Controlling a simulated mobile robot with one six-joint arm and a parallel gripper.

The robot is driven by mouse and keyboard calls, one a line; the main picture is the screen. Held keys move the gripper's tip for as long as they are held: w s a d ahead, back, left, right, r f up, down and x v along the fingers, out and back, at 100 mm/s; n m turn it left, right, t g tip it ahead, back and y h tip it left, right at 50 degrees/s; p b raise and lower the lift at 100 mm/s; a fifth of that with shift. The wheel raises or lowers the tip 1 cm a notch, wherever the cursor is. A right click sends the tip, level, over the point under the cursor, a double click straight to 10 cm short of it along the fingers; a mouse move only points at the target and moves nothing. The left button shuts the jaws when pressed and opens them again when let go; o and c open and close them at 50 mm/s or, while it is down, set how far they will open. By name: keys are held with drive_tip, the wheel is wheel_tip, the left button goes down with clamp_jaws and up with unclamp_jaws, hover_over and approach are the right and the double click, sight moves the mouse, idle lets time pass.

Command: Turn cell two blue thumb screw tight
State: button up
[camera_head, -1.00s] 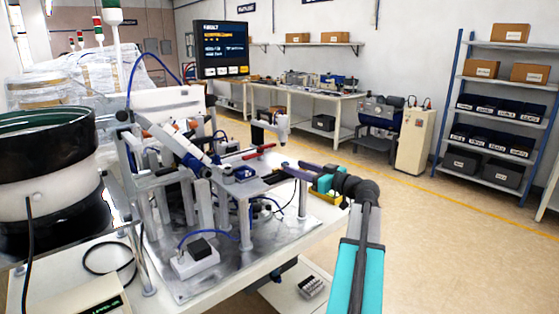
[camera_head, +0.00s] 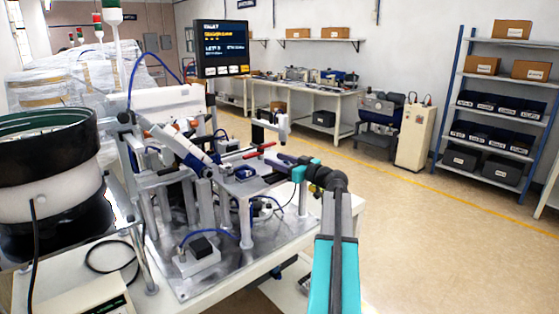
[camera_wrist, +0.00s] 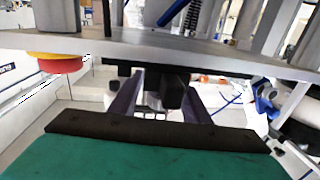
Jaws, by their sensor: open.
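My gripper (camera_head: 270,160) reaches in from the right side of the fixture in the head view, near the edge of its raised plate. In the wrist view its two dark fingers (camera_wrist: 158,103) are apart, with a black block (camera_wrist: 174,92) showing between them; I cannot tell whether they touch it. A blue part (camera_wrist: 265,100) shows at the right of the wrist view, clear of the fingers. In the head view a blue block (camera_head: 244,173) sits on the plate, left of my gripper. I cannot tell which blue part is the thumb screw.
The metal plate edge (camera_wrist: 230,62) crosses the wrist view close to my fingers. A red and yellow knob (camera_wrist: 57,62) is at its left. A red handle (camera_head: 262,147) is close to my gripper. A bowl feeder (camera_head: 45,165) stands left. Floor to the right is clear.

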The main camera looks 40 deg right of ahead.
drive_tip(key=shift+c, duration=0.4)
drive_tip(key=c, duration=1)
drive_tip(key=shift+o, duration=0.2)
drive_tip(key=shift+f, duration=0.1)
